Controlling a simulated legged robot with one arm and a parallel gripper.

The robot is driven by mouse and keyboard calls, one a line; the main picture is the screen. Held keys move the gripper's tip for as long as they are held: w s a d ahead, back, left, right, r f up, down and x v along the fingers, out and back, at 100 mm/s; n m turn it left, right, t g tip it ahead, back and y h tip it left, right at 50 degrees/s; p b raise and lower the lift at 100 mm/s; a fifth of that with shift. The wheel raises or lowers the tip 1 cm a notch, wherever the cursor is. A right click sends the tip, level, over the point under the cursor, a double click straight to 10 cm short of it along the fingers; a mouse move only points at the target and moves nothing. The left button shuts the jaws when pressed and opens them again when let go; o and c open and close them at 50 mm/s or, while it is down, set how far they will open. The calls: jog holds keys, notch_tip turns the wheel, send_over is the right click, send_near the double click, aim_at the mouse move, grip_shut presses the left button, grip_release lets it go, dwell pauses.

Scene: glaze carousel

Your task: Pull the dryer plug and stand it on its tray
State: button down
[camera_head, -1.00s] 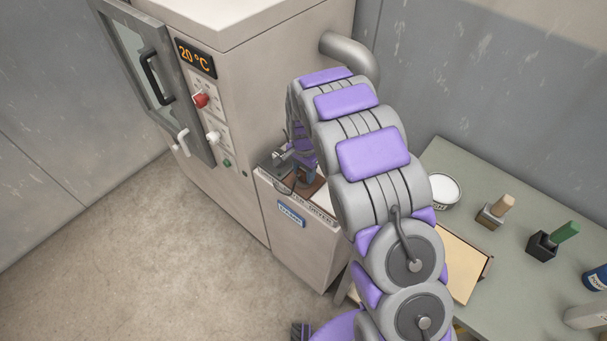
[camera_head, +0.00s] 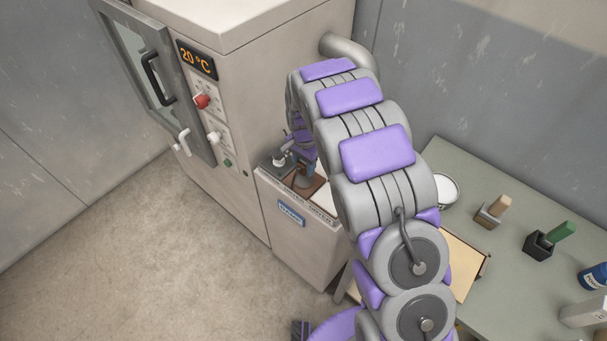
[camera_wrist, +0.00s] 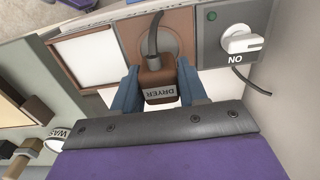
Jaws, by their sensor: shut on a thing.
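The dryer plug (camera_wrist: 158,92) is a small brown block with a grey label reading DRYER and a grey cable. In the wrist view my gripper (camera_wrist: 160,78) has its blue fingers shut on its two sides. Behind it is a brown square plate (camera_wrist: 189,20) with a round mark; I cannot tell whether the plug touches it. A white square pad (camera_wrist: 88,55) in a brownish frame lies to the left. In the head view my gripper (camera_head: 306,178) is over the low cabinet's top, and the plug is not clearly visible there.
A switch box (camera_wrist: 209,58) with a white knob and green light stands right of the plate in the wrist view. The tall kiln (camera_head: 245,120) rises beside the low cabinet (camera_head: 300,250). A green worktop (camera_head: 500,265) on the right carries brushes and bottles.

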jog(key=shift+r, duration=0.55)
jog(key=shift+p, duration=0.35)
jog(key=shift+s, duration=0.1)
send_over(331, 199)
dwell(1.7)
jog(key=shift+f, duration=0.2)
jog(key=shift+f, duration=0.35)
jog(key=shift+f, duration=1.7)
jog(key=shift+f, duration=0.7)
